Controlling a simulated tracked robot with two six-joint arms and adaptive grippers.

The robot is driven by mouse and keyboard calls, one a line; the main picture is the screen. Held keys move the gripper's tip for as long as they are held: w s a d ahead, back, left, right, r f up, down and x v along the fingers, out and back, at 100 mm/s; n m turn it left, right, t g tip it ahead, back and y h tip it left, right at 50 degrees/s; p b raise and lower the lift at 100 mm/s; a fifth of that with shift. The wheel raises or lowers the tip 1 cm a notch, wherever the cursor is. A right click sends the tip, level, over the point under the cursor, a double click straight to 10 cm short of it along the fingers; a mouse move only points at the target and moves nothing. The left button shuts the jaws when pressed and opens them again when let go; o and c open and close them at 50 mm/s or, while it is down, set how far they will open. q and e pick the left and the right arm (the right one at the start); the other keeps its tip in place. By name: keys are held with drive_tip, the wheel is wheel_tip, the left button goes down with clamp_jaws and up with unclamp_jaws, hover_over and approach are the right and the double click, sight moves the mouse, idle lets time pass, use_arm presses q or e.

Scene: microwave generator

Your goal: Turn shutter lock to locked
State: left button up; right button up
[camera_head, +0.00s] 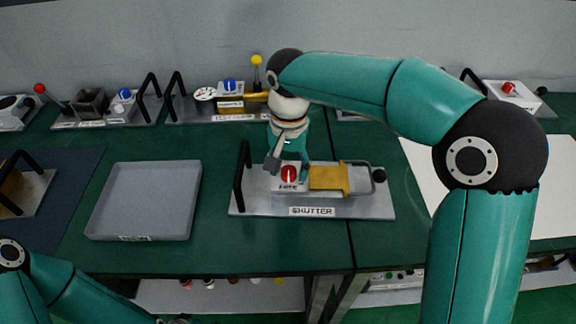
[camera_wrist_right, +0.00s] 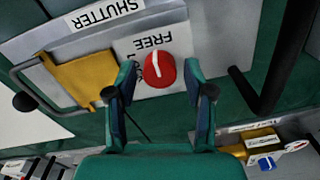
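The shutter lock is a red round knob (camera_head: 288,174) with a white line, on the metal shutter plate (camera_head: 240,208) labelled SHUTTER. My right gripper (camera_head: 288,168) is over the knob. In the right wrist view its fingers (camera_wrist_right: 166,85) are open, one on each side of the knob, with gaps visible. My left arm (camera_head: 60,290) shows at the lower left; its gripper is not clearly visible.
A yellow block (camera_head: 328,178) with a metal rod handle (camera_head: 366,166) sits right of the knob. A black upright handle (camera_head: 241,178) stands at the plate's left end. A grey tray (camera_head: 145,200) is further left. Other modules line the back, including a yellow-tipped lever (camera_head: 256,62).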

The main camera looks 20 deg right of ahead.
drive_tip(key=shift+a, duration=0.1)
clamp_jaws()
drive_tip(key=shift+n, duration=0.3)
drive_tip(key=n+p, duration=0.1)
drive_tip(key=n, duration=0.1)
drive_tip(key=shift+r+n, duration=0.1)
drive_tip(key=shift+n, duration=0.2)
drive_tip(key=n+p, duration=0.2)
drive_tip(key=n, duration=0.3)
drive_tip(key=n+p, duration=0.1)
drive_tip(key=n, duration=0.4)
drive_tip(key=n+p, duration=0.1)
drive_tip(key=n, duration=0.3)
drive_tip(key=shift+n, duration=0.4)
